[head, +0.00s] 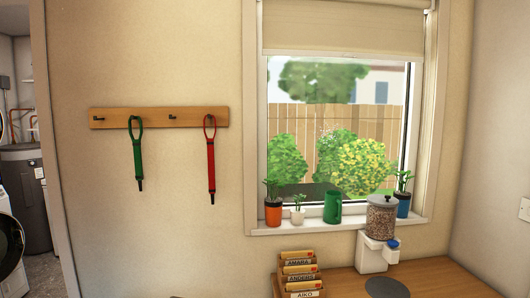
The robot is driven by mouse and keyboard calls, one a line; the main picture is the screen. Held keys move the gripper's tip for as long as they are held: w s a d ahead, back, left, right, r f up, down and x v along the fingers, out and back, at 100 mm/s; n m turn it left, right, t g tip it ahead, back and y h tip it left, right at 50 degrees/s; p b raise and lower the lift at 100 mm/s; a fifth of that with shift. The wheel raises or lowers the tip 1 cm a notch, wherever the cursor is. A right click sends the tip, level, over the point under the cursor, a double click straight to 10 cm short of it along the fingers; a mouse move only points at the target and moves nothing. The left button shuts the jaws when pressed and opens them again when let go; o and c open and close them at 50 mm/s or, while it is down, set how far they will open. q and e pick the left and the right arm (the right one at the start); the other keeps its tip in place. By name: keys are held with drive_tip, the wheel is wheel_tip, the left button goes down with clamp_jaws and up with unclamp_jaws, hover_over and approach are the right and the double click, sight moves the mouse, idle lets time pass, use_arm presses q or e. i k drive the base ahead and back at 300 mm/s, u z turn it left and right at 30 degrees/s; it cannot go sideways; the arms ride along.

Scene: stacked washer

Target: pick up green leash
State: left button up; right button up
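The green leash (138,155) hangs from a wooden hook rail (158,118) on the wall, in the left half of the head view. Its loop is at the top over a hook, and its dark clip end hangs straight down. A red leash (211,165) hangs from the same rail, to the right of the green one. Neither of my grippers is in the head view.
A wooden counter (350,284) at lower right holds a file rack (299,273), a white dispenser (375,253) and a dark disc (387,287). Pots line the window sill (340,222). A doorway at far left shows a dark tank (27,200). The wall below the leashes is clear.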

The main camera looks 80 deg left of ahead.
sight(137, 144)
drive_tip(key=u, duration=2.05)
drive_tip(key=i, duration=0.35)
drive_tip(key=u, duration=1.3)
